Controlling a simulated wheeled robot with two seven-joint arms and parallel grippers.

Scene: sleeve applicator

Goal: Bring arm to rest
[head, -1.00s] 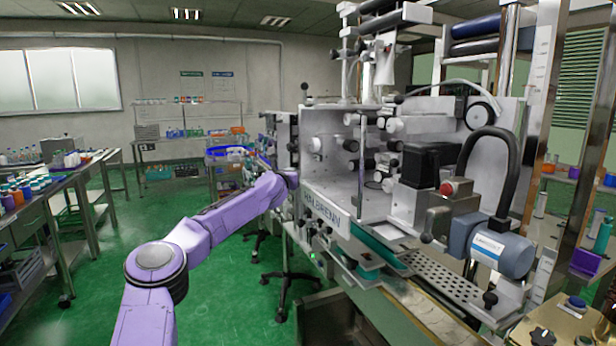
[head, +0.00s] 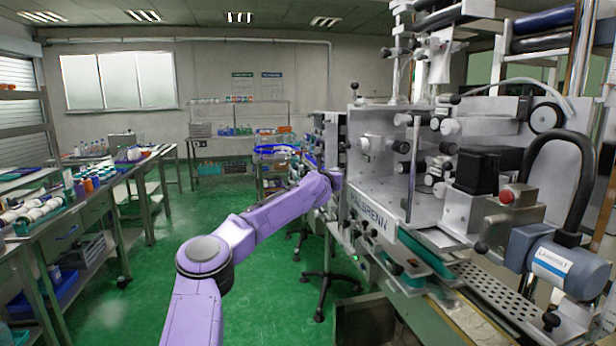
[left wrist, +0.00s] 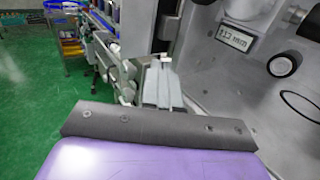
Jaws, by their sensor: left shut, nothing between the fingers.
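My left arm (head: 266,226) is purple and comes in from the bottom of the head view. It reaches forward, its far end beside the front left side of the labelling machine (head: 388,190). I cannot make out the left gripper in the head view. In the left wrist view the left gripper (left wrist: 161,84) shows as grey fingers beyond a dark grey bar. Its fingers are together with nothing held. The pale machine housing (left wrist: 235,95) is close on the right of that view. My right arm and gripper are not in view.
A bench with bottles (head: 85,205) stands at left. Shelving (head: 240,128) is at the back wall. Open green floor (head: 140,290) lies between bench and machine. A stool base (head: 318,278) stands near the machine. The machine's motor (head: 556,262) and perforated plate are at right.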

